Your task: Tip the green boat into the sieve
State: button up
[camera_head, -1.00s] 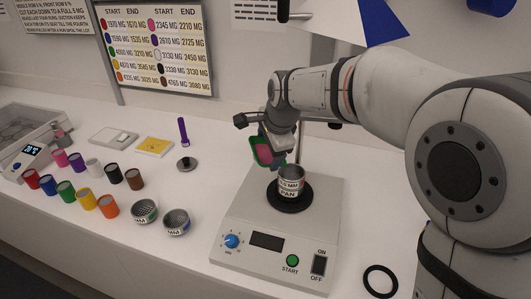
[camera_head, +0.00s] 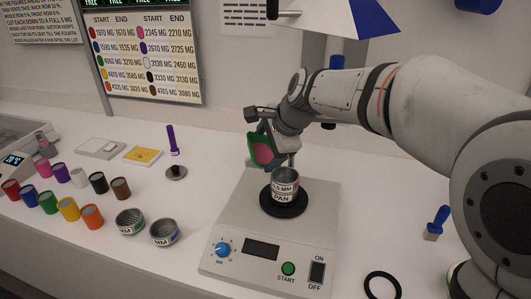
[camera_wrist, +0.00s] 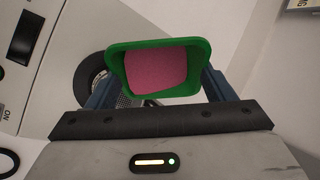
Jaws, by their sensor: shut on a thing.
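My gripper (camera_head: 278,142) is shut on the green boat (camera_head: 254,148). The boat holds pink powder and is tilted, its open side facing the head camera. It is above and slightly left of the sieve (camera_head: 285,176), marked 0.5 MM. The sieve stands upright on the pan (camera_head: 282,197), on the shaker's black round plate. In the wrist view the boat (camera_wrist: 197,68) sits between the two blue fingers, with pink powder (camera_wrist: 157,70) inside. A little mesh shows behind it, with most of the sieve hidden. No powder is seen falling.
The shaker (camera_head: 235,235) has a dial, display and switches. Two loose sieves (camera_head: 164,233) (camera_head: 130,222) and several coloured jars (camera_head: 68,209) stand left. A black ring (camera_head: 382,286) and blue brush (camera_head: 437,222) lie right. A thin metal post is close behind the gripper.

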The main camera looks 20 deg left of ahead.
jog(key=shift+d+r+y+b, duration=0.15)
jog(key=shift+d+y+b, duration=0.4)
jog(key=shift+b, duration=1.15)
jog(key=shift+d+r+y+b, duration=0.1)
jog(key=shift+d+y+b, duration=0.15)
jog(key=shift+y+b, duration=1)
jog(key=shift+d+r+m+y+b, duration=0.2)
jog(key=shift+d+m+y+b, duration=0.65)
jog(key=shift+b, duration=3.7)
jog(key=shift+d+f+t+y+b, duration=0.15)
jog(key=shift+d+y+b, duration=0.25)
jog(key=shift+y+b, duration=0.7)
jog(key=shift+d+r+t+y+b, duration=0.15)
jog(key=shift+d+y+b, duration=0.25)
jog(key=shift+b, duration=1.25)
jog(key=shift+d+f+t+y+b, duration=0.3)
jog(key=shift+y+b, duration=0.45)
jog(key=shift+b, duration=0.65)
jog(key=shift+d+f+m+t+y+b, duration=0.15)
jog(key=shift+d+m+y+b, duration=0.4)
jog(key=shift+b, duration=1.05)
jog(key=shift+d+f+n+t+y+b, duration=0.2)
jog(key=shift+y+b, duration=0.65)
jog(key=shift+b, duration=0.7)
jog(key=shift+d+r+y+b, duration=0.2)
jog(key=shift+r+y+b, duration=0.05)
jog(key=shift+y+b, duration=0.1)
